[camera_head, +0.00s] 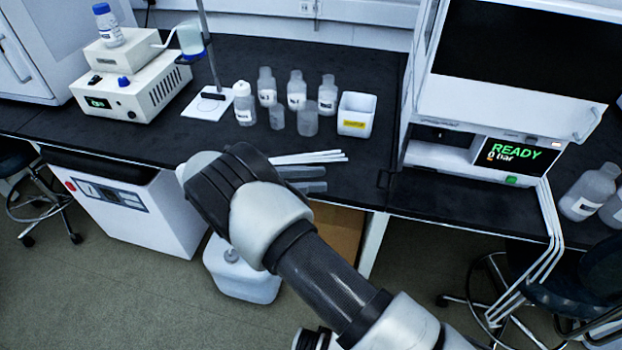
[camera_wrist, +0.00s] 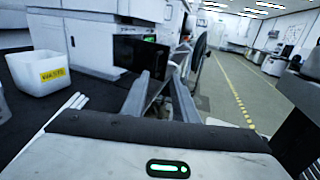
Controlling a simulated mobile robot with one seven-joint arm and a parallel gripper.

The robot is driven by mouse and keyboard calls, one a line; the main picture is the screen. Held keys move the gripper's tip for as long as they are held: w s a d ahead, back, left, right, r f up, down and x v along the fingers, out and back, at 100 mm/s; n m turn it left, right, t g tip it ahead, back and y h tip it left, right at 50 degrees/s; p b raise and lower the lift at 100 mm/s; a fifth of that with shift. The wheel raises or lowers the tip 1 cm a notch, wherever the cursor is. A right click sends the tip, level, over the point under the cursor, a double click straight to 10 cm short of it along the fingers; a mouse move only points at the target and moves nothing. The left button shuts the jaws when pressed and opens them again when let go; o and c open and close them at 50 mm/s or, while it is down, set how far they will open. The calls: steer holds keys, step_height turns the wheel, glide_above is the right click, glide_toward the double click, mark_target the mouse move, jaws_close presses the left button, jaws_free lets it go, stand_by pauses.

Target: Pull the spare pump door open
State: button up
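The white instrument stack (camera_head: 502,105) stands on the bench at the right, with a dark upper front and a lower unit whose screen (camera_head: 515,152) reads READY, 0 bar. A pale bar like a handle (camera_head: 590,124) sits at its right edge. I cannot tell which part is the spare pump door. The stack also shows in the wrist view (camera_wrist: 92,42), ahead and to the left.
A white bin (camera_head: 356,113), several bottles (camera_head: 297,90) and white rods (camera_head: 307,157) lie on the black bench (camera_head: 190,140). A white device (camera_head: 131,82) stands at the left. White tubes (camera_head: 548,225) hang before the right bench edge. A stool (camera_head: 590,275) stands below. A white container (camera_head: 242,272) is on the floor.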

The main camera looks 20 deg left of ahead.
steer(key=shift+c, duration=0.4)
steer(key=shift+w+d+r, duration=0.15)
steer(key=shift+d, duration=0.05)
steer(key=c, duration=0.3)
steer(key=w+d+r+g+y+p, duration=0.1)
steer(key=d+y+p, duration=0.1)
steer(key=w+d+r+g+y+p, duration=0.1)
steer(key=d+g+p, duration=0.1)
steer(key=w+d+r+m+g+y+p, duration=0.1)
steer(key=d+g+y+p, duration=0.1)
steer(key=shift+w+r+y, duration=0.1)
steer(key=shift+w+y, duration=0.2)
steer(key=shift+w, duration=0.05)
jaws_close()
step_height(320, 180, up, 7)
steer(key=w+m+g+y+p, duration=0.1)
steer(key=w+m+y+p, duration=0.1)
steer(key=y+p, duration=0.45)
steer(key=d+f+y+b, duration=0.1)
steer(key=d+f, duration=0.4)
steer(key=f, duration=0.4)
steer(key=shift+w+d+f+y, duration=0.15)
steer(key=shift+w+d+y, duration=0.1)
steer(key=shift+d+y, duration=0.1)
